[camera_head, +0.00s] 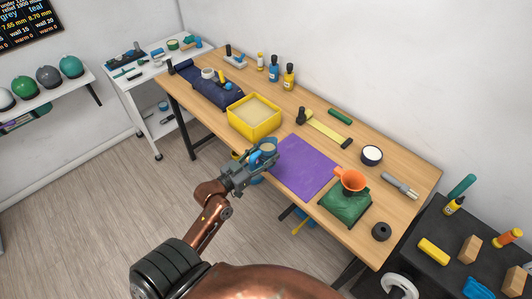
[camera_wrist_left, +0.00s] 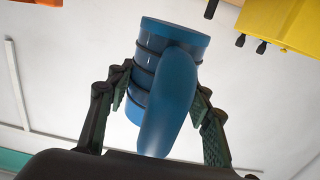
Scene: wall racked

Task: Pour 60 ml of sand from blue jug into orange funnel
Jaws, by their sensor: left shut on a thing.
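The blue jug (camera_head: 268,158) is in my left gripper (camera_head: 258,160), held by the near left edge of the purple mat. Its open top shows sand-coloured contents, and it looks roughly upright. In the left wrist view the blue jug (camera_wrist_left: 185,45) has dark bands and a thick handle, with the fingers of my left gripper (camera_wrist_left: 165,90) on both sides. My right gripper is not in view.
The purple mat (camera_head: 300,168) lies bare on the wooden workbench (camera_head: 400,168). A yellow box of sand (camera_head: 240,125) stands behind the jug. A white-topped round container (camera_head: 372,154), a black ring (camera_head: 381,231) and a grey tool (camera_head: 400,186) lie around the funnel.

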